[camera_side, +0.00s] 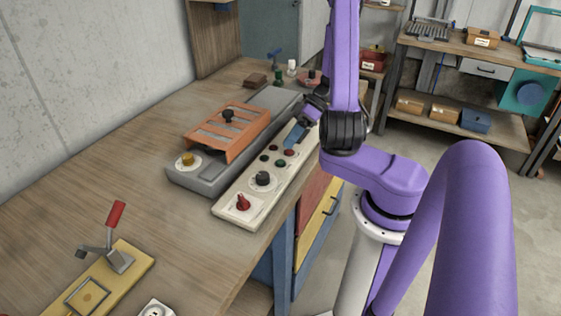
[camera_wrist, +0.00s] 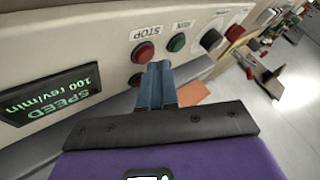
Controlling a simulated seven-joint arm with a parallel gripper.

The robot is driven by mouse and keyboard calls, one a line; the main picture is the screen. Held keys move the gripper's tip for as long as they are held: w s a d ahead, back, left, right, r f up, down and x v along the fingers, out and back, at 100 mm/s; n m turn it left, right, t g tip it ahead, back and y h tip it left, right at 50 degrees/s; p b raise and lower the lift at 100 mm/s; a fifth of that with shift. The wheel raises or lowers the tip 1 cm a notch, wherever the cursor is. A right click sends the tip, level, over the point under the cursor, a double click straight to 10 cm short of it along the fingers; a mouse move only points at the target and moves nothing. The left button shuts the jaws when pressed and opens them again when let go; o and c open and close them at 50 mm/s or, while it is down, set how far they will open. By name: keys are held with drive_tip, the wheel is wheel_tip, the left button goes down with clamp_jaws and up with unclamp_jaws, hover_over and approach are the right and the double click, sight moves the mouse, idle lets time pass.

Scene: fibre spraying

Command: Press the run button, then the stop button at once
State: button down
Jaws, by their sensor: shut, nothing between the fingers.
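The cream control panel (camera_side: 228,208) lies along the bench edge. In the wrist view the red stop button (camera_wrist: 143,53) sits under an upside-down STOP label. The green run button (camera_wrist: 177,42) is just to its right under a RUN label. My gripper (camera_wrist: 159,66) has its blue fingers together and holds nothing. Its tips are just below and right of the stop button in that view; I cannot tell whether they touch the panel. In the side view my gripper (camera_side: 287,145) is over the panel's button group, close to a dark red button (camera_side: 289,153).
A display (camera_wrist: 55,95) reads SPEED 100 rev/min. A black knob (camera_side: 263,178) and a red switch (camera_side: 243,202) are at the panel's near end. A grey machine (camera_side: 205,180) with an orange frame (camera_side: 235,125) stands left. A red-handled clamp (camera_side: 116,215) is at the front left.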

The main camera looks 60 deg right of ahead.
sight(292, 149)
drive_tip(key=shift+f, duration=0.4)
idle(0.7)
drive_tip(key=shift+r, duration=0.85)
drive_tip(key=shift+r, duration=2.5)
